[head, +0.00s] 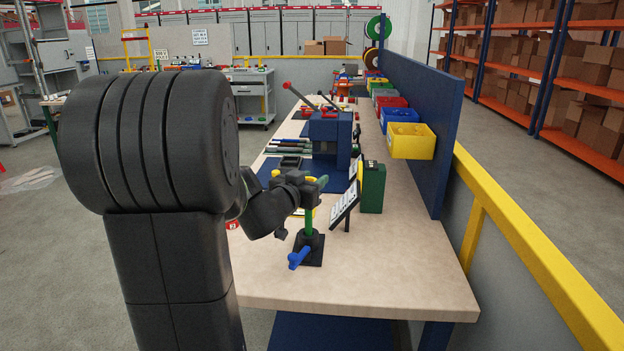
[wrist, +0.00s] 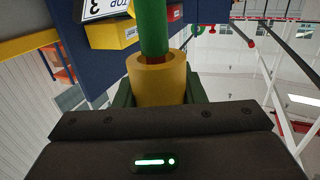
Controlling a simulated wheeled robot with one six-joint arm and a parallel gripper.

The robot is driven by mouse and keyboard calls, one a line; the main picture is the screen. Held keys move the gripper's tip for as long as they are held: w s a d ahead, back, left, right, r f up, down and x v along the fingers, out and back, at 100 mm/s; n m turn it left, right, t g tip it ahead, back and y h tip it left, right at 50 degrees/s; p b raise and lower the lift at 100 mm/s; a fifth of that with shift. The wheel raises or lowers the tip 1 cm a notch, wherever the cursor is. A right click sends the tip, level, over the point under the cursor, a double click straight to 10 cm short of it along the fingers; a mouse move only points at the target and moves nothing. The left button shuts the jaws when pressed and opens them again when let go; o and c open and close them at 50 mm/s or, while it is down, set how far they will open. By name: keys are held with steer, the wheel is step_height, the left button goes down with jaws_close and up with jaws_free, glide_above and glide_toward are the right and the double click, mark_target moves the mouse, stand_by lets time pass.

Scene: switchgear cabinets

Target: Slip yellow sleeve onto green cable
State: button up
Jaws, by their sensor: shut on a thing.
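The green cable (head: 309,218) stands upright in a black clamp stand (head: 308,247) with a blue handle (head: 297,258) near the bench's front. My gripper (head: 308,187) is over the cable's top. In the wrist view, my gripper (wrist: 158,92) is shut on the yellow sleeve (wrist: 158,88), a short tube with a dark red inside. The green cable (wrist: 153,25) lines up with the sleeve's open mouth and its end appears to be within the rim. How deep it reaches is hidden by the sleeve wall. I cannot make out the sleeve clearly in the head view.
A tilted white label board (head: 345,203) and a green box (head: 372,188) stand close to the right of the cable. A blue press (head: 330,138) is farther back. Colored bins, including a yellow one (head: 411,142), hang on the blue panel. The bench's front right is clear.

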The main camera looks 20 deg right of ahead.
steer(key=shift+f+b, duration=0.95)
steer(key=shift+f, duration=0.5)
steer(key=o, duration=1)
steer(key=shift+o, duration=0.2)
steer(key=p+v, duration=0.1)
steer(key=v, duration=1.3)
steer(key=shift+d, duration=0.1)
